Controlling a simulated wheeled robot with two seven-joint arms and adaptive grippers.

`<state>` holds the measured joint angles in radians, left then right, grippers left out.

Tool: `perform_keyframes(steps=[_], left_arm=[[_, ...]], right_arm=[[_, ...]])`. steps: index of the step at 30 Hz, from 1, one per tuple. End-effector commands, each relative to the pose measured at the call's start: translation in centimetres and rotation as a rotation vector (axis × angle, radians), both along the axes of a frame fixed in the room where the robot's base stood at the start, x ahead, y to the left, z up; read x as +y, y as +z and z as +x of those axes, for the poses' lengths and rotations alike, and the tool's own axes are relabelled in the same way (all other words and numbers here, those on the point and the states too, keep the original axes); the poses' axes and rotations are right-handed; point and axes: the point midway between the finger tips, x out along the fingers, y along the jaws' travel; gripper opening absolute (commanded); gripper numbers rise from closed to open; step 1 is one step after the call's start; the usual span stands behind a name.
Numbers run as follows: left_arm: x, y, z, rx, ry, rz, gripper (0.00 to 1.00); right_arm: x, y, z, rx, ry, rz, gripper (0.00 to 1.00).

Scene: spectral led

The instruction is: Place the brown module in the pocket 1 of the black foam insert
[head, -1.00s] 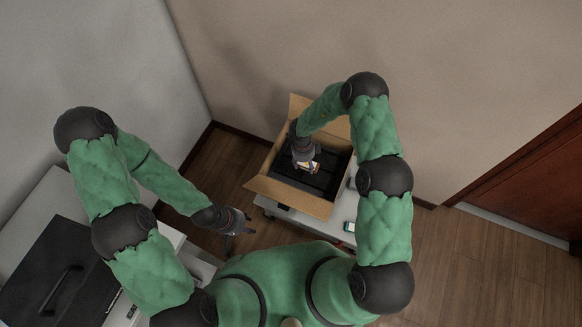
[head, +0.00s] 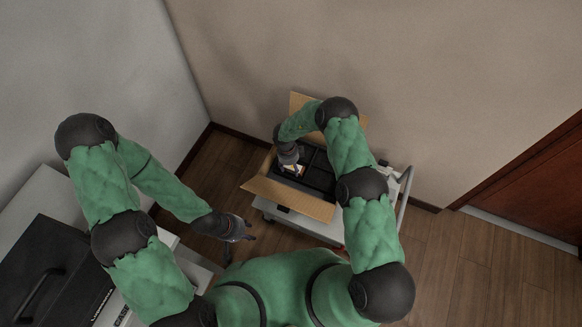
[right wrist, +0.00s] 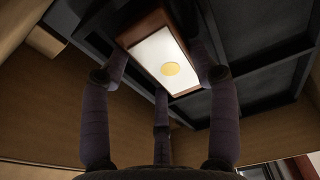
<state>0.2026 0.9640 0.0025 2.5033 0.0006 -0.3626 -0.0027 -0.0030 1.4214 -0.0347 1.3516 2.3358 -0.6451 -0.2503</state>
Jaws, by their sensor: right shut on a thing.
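The brown module (right wrist: 165,58) has brown sides and a white face with a yellow disc. It is between the fingers of my right gripper (right wrist: 160,65), which is shut on it. In the head view this gripper (head: 293,167) reaches inside the open cardboard box, over the left part of the black foam insert (head: 320,178). The insert has several dark rectangular pockets; the module hides part of them in the right wrist view. I cannot tell whether the module touches the insert. My left gripper (head: 238,230) is open and empty, left of the box, above the floor.
The cardboard box (head: 290,198) has raised flaps and stands on a white cart (head: 330,230) with a handle at right. A black case (head: 45,275) lies on a light cabinet at the left. Walls close in behind the box. Floor is clear to the right.

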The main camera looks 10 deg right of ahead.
Motion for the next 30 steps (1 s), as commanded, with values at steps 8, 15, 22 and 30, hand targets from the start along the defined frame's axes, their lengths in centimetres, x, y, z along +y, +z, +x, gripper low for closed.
perform_keyframes(steps=[8,15,22,30], left_arm=[[0.0,-0.2,0.0,0.0,0.0,0.0,0.4],[0.0,-0.1,0.0,0.0,0.0,0.0,0.4],[0.0,0.2,0.0,0.0,0.0,0.0,0.4],[0.0,1.9,0.0,0.0,0.0,0.0,0.4]], right_arm=[[0.0,-0.1,0.1,-0.002,0.0,0.0,0.25],[0.0,-0.1,0.1,-0.002,0.0,0.0,0.71],[0.0,0.3,0.1,-0.002,0.0,0.0,0.71],[0.4,4.8,0.5,-0.004,0.001,0.0,0.71]])
